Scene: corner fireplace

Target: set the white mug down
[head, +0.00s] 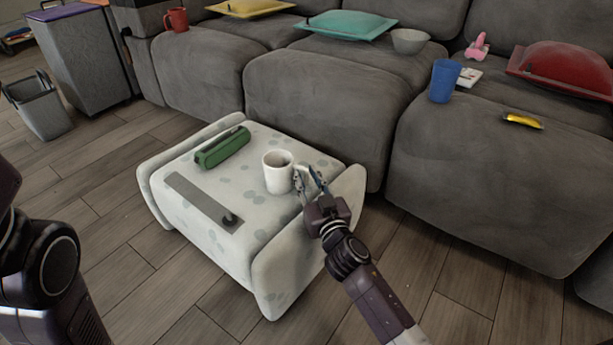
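The white mug (277,175) stands upright and appears to rest on the pale spotted ottoman (240,262), near its right side. Its handle points right, toward my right gripper. My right gripper (308,178) is beside the mug at the handle, with its two fingers spread apart and a gap showing between them. The fingers partly cover the handle, so contact with it is unclear. My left arm shows at the left edge, but its gripper is out of view.
A green case (222,148) and a flat grey bar (203,203) share the ottoman with the mug. The grey sofa (325,105) stands close behind, holding a blue cup (444,82), a bowl (410,41) and cushions. Bins stand at the upper left.

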